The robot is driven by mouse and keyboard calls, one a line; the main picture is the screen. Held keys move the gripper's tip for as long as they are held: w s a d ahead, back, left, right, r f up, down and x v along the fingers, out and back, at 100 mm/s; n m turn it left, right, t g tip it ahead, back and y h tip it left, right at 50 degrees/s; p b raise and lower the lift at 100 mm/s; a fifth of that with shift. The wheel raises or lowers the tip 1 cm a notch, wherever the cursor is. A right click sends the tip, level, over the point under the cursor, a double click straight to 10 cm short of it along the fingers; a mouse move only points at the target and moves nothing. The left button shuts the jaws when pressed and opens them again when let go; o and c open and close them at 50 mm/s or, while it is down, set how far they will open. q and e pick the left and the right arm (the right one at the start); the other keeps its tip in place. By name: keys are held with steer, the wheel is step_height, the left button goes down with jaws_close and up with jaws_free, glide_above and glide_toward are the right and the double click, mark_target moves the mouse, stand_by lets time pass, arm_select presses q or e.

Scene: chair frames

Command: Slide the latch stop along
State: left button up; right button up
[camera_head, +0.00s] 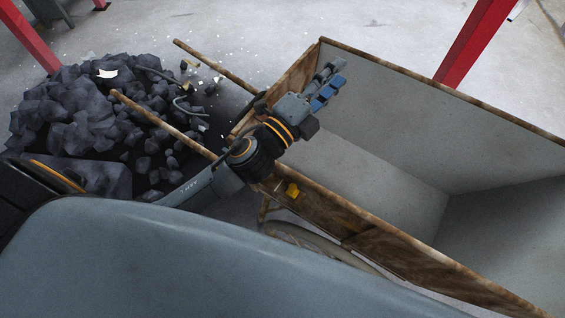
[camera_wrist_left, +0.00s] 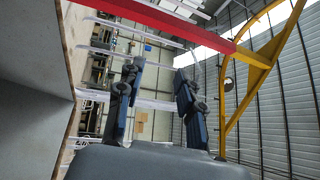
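A small yellow fitting (camera_head: 292,191) sits on the near wooden side of the cart, close to its front corner; I cannot tell whether it is the latch stop. My left gripper (camera_head: 328,84) is above the front end of the cart box, past the yellow fitting and apart from it. In the left wrist view its two blue-padded fingers (camera_wrist_left: 157,95) stand apart with nothing between them. My right gripper is in neither view.
The wooden cart (camera_head: 400,252) has a grey, empty box and two wooden shafts (camera_head: 162,122) pointing left. A heap of dark rocks (camera_head: 75,115) lies at the left. Red posts (camera_head: 476,42) stand behind. A wheel (camera_head: 315,240) shows below the cart's near side.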

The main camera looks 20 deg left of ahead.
arm_select(q)
steer(key=s+d+m+g+h, duration=0.6)
steer(key=d+m+g+h, duration=0.45)
steer(key=m, duration=0.85)
steer(key=m+g+y, duration=0.9)
steer(key=m+y, duration=0.5)
steer(key=m, duration=0.2)
glide_toward(291, 186)
steer(key=f, duration=0.1)
steer(key=b+x, duration=0.3)
steer(key=x, duration=0.5)
steer(key=shift+s+d+f, duration=0.15)
steer(key=shift+d+f, duration=0.1)
steer(key=shift+f, duration=0.05)
steer(key=shift+o, duration=0.3)
steer(key=c, duration=0.7)
steer(key=shift+r, duration=0.1)
jaws_close()
steer(key=shift+r, duration=0.1)
